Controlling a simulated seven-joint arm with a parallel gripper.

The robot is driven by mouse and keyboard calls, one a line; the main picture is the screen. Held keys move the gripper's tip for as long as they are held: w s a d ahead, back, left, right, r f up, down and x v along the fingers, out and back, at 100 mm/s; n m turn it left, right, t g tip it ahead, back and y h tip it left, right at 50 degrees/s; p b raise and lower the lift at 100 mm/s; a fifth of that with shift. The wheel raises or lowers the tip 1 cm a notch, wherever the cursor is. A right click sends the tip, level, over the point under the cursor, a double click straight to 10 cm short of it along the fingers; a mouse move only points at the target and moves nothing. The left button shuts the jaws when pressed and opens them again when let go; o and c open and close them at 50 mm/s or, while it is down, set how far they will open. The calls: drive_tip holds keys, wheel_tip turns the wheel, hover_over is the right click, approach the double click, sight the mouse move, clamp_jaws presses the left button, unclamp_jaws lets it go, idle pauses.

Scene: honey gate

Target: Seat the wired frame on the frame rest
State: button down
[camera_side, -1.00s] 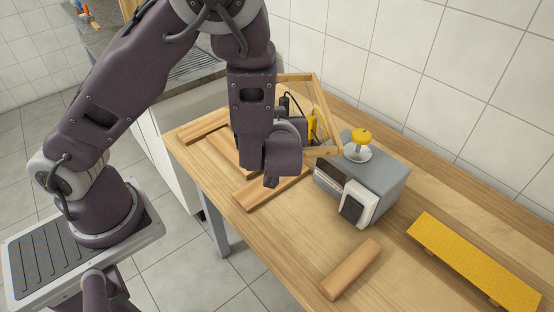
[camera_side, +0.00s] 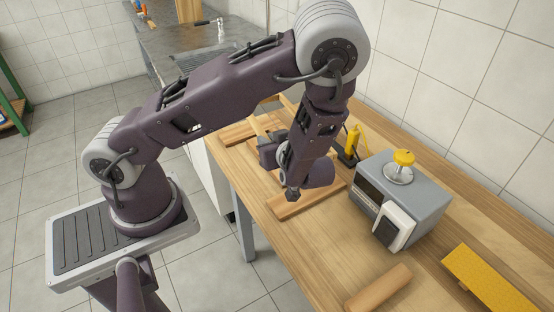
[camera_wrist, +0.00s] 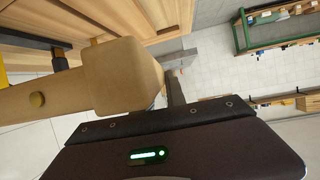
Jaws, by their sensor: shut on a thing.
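In the wrist view a pale wooden frame bar with a thick end block (camera_wrist: 122,75) sits between the jaws of my gripper (camera_wrist: 118,78), which is shut on it. In the side view my gripper (camera_side: 268,152) is partly hidden by my wrist, and only small pale wood parts of the frame (camera_side: 288,103) show behind my arm. The wire cannot be made out. Wooden bars lie on the bench, one at the back left (camera_side: 238,133) and one nearer (camera_side: 308,201); they look like the frame rest, below and around my gripper. Contact with them cannot be seen.
A grey box (camera_side: 425,205) with a yellow-knobbed top stands right of my wrist. A yellow-handled tool (camera_side: 352,142) stands behind it. Bare bench lies between bars and block.

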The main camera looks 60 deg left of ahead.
sight(260, 182)
drive_tip(key=shift+s+a+f+n+g, duration=0.35)
drive_tip(key=shift+s+a+g, duration=0.1)
drive_tip(key=shift+s, duration=0.15)
drive_tip(key=shift+s+a+f+n+g, duration=0.3)
drive_tip(key=shift+s+a+n+g, duration=0.1)
drive_tip(key=shift+s, duration=0.15)
drive_tip(key=shift+f, duration=0.1)
wheel_tip(260, 182, down, 9)
drive_tip(key=shift+f, duration=0.2)
drive_tip(key=shift+f, duration=0.1)
drive_tip(key=c, duration=1.4)
unclamp_jaws()
drive_tip(key=shift+o, duration=0.2)
